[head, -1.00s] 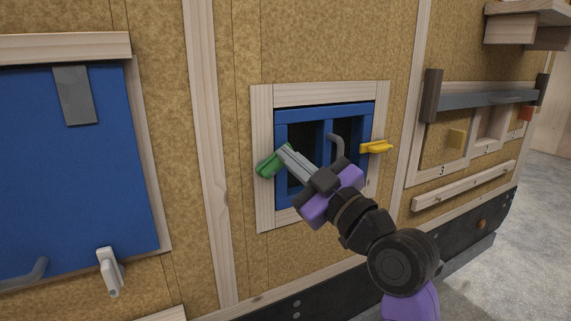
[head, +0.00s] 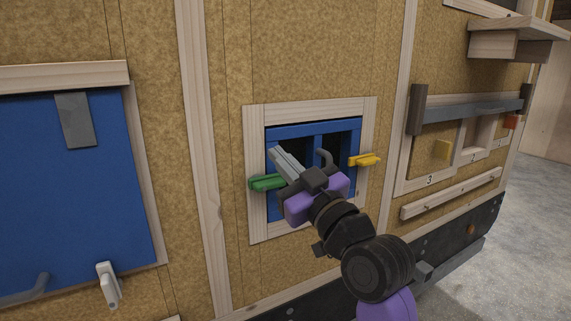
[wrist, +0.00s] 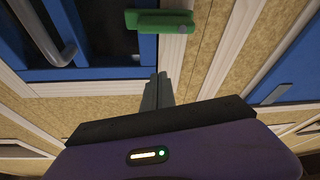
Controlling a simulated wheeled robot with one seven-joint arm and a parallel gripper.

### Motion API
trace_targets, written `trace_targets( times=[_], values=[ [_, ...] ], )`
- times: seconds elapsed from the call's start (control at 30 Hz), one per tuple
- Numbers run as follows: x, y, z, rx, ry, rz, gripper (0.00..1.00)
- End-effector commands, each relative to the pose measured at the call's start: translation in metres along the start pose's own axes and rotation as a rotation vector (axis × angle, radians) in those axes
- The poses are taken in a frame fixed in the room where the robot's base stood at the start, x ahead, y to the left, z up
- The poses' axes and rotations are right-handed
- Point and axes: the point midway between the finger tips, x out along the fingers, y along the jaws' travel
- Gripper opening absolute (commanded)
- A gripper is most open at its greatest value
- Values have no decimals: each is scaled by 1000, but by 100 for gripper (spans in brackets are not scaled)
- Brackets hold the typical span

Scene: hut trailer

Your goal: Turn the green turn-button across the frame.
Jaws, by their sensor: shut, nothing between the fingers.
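The green turn-button (head: 262,183) is on the left post of the pale wooden frame (head: 256,215) around the small blue window (head: 290,133). It lies about level, crossing the post. In the wrist view the green turn-button (wrist: 160,21) spans the post, and one end reaches over the blue window's edge. My gripper (head: 275,151) is shut and empty. In the head view its tips are just above the button, in front of the window's left side. In the wrist view the fingertips (wrist: 162,76) show apart from the button. My gripper hides part of the window's lower left.
A yellow turn-button (head: 365,160) lies level on the frame's right post. A grey hooked handle (head: 325,158) stands out from the window close to my gripper. A blue panel (head: 70,190) is at left; a shelf (head: 518,38) juts out at upper right.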

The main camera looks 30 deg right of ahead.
Motion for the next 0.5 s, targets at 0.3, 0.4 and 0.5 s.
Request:
trace_targets(
  times=[0.3, 0.4, 0.5],
  values=[
    [-67, -1, 7, -1, -3, 3, 0],
    [-82, -1, 6, 0, -2, 3, 0],
    [-92, -1, 6, -1, -2, 3, 0]
  ],
)
